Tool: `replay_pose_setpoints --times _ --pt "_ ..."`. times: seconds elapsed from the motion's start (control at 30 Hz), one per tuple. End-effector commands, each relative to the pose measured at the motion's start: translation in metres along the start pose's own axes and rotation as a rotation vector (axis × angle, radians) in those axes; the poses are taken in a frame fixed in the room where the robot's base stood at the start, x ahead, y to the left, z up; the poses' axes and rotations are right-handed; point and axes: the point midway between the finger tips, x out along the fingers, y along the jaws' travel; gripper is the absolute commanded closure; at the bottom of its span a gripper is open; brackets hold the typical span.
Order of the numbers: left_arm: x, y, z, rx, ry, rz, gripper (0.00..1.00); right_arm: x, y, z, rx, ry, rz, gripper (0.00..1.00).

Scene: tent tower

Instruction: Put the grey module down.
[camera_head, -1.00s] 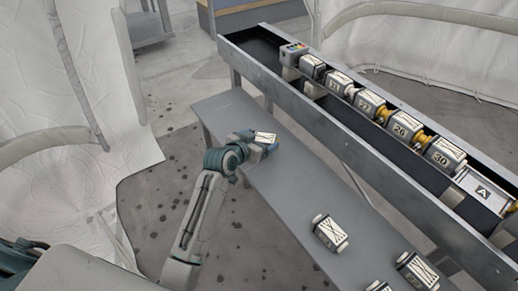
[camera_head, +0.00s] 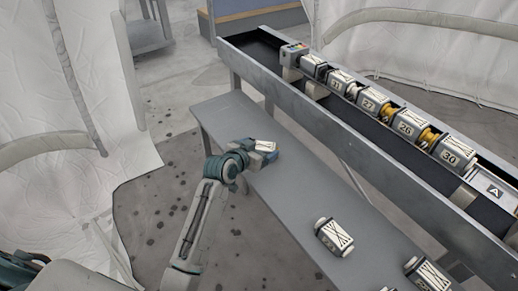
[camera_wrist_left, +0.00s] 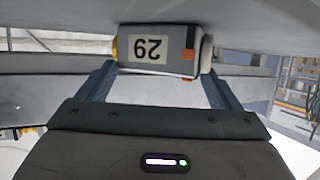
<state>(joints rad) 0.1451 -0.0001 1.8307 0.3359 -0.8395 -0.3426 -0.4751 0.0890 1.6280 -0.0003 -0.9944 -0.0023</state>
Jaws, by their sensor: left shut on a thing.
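The grey module (camera_wrist_left: 158,62) shows in the left wrist view with the number 29 upside down on a pale label, an orange patch and a yellow end at its left. My left gripper (camera_wrist_left: 160,80) is shut on it, with a blue finger at each side. In the head view my left gripper (camera_head: 262,152) is over the far left part of the grey bench (camera_head: 290,178), and only the pale top of the module (camera_head: 265,146) shows. I cannot tell whether the module touches the bench. My right gripper is not in view.
A long dark trough (camera_head: 255,72) stands behind the bench, holding a row of numbered modules (camera_head: 368,101). Another module (camera_head: 334,237) lies on the bench at front right, with more at the lower right edge. The bench between is clear.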

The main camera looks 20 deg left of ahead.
Motion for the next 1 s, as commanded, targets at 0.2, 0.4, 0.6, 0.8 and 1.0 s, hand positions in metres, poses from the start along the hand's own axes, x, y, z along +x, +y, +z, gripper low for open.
replay_pose_setpoints --times 0.2,0.4,0.6,0.8,1.0 --pt "0.001 0.0 0.002 0.0 0.0 0.0 0.1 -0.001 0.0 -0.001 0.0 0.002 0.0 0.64" --pt "0.001 0.0 0.002 0.0 0.0 0.0 0.0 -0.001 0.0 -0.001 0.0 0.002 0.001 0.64" --pt "-0.006 0.0 0.0 0.001 0.0 0.0 0.0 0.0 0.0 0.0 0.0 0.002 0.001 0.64" --pt "-0.043 -0.001 0.001 0.003 0.0 -0.001 0.0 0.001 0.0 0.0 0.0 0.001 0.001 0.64" --pt "-0.085 0.0 0.001 0.004 0.0 -0.001 0.0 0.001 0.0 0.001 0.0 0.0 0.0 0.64"
